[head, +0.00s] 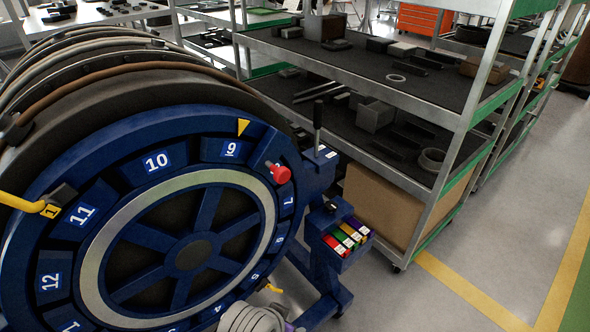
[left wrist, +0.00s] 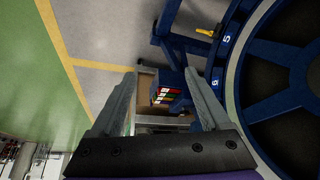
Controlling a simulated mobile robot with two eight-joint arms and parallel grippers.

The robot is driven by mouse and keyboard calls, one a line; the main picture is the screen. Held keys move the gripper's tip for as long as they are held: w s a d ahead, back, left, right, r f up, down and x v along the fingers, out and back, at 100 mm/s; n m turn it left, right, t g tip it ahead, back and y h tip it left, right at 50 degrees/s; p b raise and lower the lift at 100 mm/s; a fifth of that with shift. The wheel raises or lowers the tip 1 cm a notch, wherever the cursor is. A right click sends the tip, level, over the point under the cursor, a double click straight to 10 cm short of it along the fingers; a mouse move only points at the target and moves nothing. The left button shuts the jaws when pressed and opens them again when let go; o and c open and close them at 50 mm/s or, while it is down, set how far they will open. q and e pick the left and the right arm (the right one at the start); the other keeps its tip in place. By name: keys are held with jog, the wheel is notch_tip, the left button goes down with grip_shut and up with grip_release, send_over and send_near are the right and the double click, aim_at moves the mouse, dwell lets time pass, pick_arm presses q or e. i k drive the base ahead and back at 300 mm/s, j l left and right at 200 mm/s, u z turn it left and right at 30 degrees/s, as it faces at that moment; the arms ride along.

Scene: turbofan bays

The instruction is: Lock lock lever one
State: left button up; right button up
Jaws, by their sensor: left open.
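A yellow lever (head: 22,204) sticks out at the left rim of the big blue wheel (head: 118,185), next to a small yellow tag that appears to read 1. Its outer end is cut off by the picture's left edge. Another yellow lever (head: 272,288) shows at the wheel's lower right, and a yellow lever near the number 5 shows in the left wrist view (left wrist: 205,32). My left gripper (left wrist: 160,76) is open and empty, its fingers spread apart with the blue stand beyond them. My right gripper is not in view.
A red knob (head: 279,173) and an upright black handle (head: 318,115) stand at the wheel's right. A blue bin (head: 330,257) there holds several coloured items. A loaded metal shelf (head: 452,150) stands behind. Floor at the right is clear.

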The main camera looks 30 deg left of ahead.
aim_at(49, 205)
jog(key=u, duration=2.7)
